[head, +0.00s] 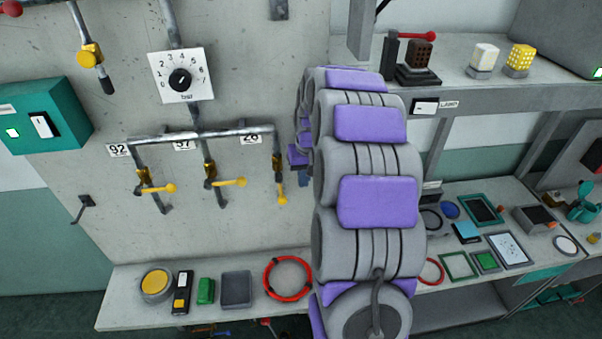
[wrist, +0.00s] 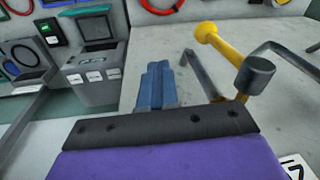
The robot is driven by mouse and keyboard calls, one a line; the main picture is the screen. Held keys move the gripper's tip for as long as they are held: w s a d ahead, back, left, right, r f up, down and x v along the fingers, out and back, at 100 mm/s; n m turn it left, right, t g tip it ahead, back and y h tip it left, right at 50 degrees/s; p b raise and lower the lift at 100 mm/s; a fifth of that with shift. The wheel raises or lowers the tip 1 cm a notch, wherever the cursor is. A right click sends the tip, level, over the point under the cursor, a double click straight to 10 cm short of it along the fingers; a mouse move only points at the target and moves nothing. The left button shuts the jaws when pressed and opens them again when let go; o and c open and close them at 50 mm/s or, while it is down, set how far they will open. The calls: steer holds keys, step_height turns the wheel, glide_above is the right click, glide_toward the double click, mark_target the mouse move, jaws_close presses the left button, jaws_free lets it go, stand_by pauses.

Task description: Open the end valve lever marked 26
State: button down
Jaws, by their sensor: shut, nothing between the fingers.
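The label 26 (head: 250,136) is on the grey wall panel above the rightmost of three pipe branches. Its yellow lever (head: 281,190) hangs down, along its pipe, while the other two levers point right. In the wrist view the lever (wrist: 226,46) shows with a round knob, beside a dark cylindrical end (wrist: 256,76). My gripper (head: 303,180) is just right of this lever in the head view, partly hidden behind my arm. In the wrist view my blue fingers (wrist: 157,75) are together and empty, with a gap between them and the lever.
Levers under 92 (head: 157,188) and 57 (head: 229,182) are close on the left. A dial (head: 179,79) is above. Below, a shelf (head: 130,312) holds a red ring (head: 287,278) and small items. A cluttered bench (head: 545,250) stands right.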

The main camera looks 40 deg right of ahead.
mark_target(285, 197)
steer(key=a, duration=0.5)
steer(key=shift+a+r, duration=0.3)
steer(key=shift+r, duration=0.05)
steer(key=shift+f+b, duration=0.2)
steer(key=shift+b, duration=0.3)
steer(key=shift+w+d+f+t+y+b, duration=0.2)
steer(key=shift+f+t+y+b, duration=0.2)
steer(key=shift+b, duration=0.25)
steer(key=shift+w+d+f+t+y+b, duration=0.2)
steer(key=shift+f+t+y+b, duration=0.1)
steer(key=shift+y+b, duration=0.25)
steer(key=shift+d+r, duration=0.1)
